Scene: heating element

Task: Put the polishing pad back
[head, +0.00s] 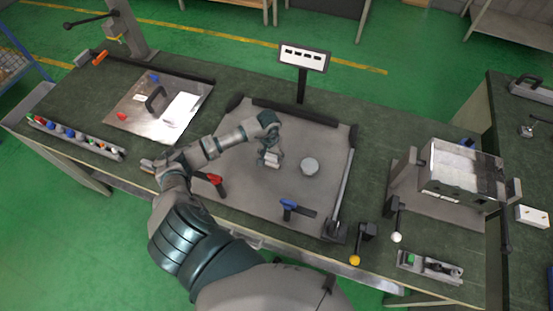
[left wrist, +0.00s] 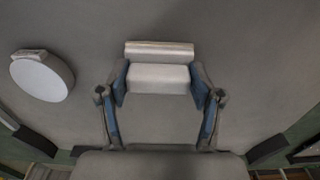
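A pale rectangular block, seemingly the polishing pad (left wrist: 158,76), sits between the fingers of my left gripper (left wrist: 159,85) in the left wrist view. Both blue finger pads meet its sides, so the gripper looks shut on it. In the head view my left gripper (head: 270,157) points down over the grey work mat (head: 245,185), with the pale block at its tips. Whether the block touches the mat is not clear. A round pale disc (head: 309,166) lies on the mat just right of the gripper; it also shows in the left wrist view (left wrist: 42,76). My right gripper is not in view.
A red-handled tool (head: 214,181) and a blue-handled tool (head: 290,208) lie on the mat's near part. A white sign (head: 303,57) stands behind it. A metal plate (head: 140,122) lies to the left, a boxy fixture (head: 462,180) to the right. The mat's middle is mostly clear.

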